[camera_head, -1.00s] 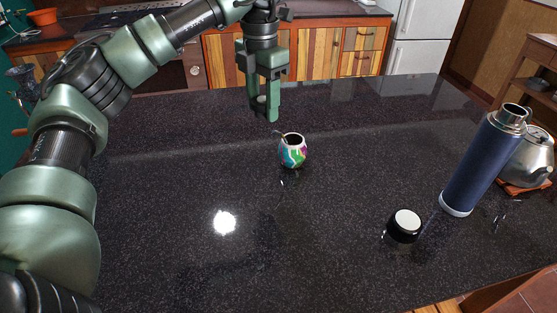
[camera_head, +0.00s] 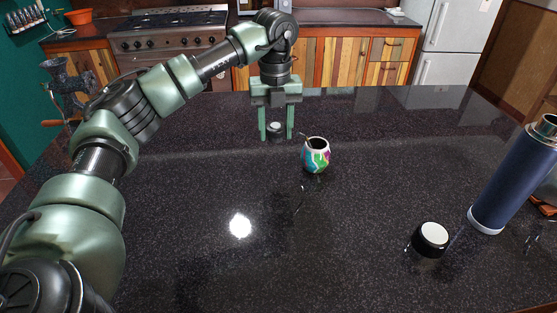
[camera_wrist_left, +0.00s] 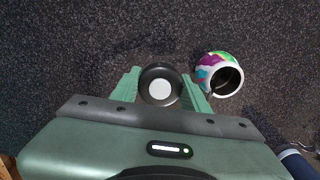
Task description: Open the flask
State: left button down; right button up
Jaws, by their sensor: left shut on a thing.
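The flask (camera_head: 512,178) is a tall dark blue bottle with a white base and a metal neck. It stands at the right of the counter in the head view, its top bare and cut by the edge. A black cap with a white top (camera_head: 430,238) lies on the counter left of it. My left gripper (camera_head: 276,130) is shut on a small dark round stopper with a light top (camera_wrist_left: 160,90), beside the painted cup and far from the flask. I cannot tell whether the stopper touches the counter. My right gripper is not in view.
A colourful painted cup (camera_head: 315,155) with a metal straw stands just right of my left gripper; it also shows in the left wrist view (camera_wrist_left: 219,74). The dark speckled counter (camera_head: 340,240) is clear in the middle and front. A stove stands behind.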

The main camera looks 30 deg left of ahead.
aim_at(276, 171)
pick_arm(q)
notch_tip(276, 171, down, 10)
jog(key=shift+r+p, duration=0.1)
jog(key=shift+p, duration=0.55)
jog(key=shift+f, duration=0.2)
jog(key=shift+f, duration=0.15)
jog(key=c, duration=0.7)
grip_release()
jog(key=shift+r, duration=0.6)
notch_tip(276, 171, up, 11)
jog(key=shift+r+b, duration=0.15)
jog(key=shift+b, duration=0.95)
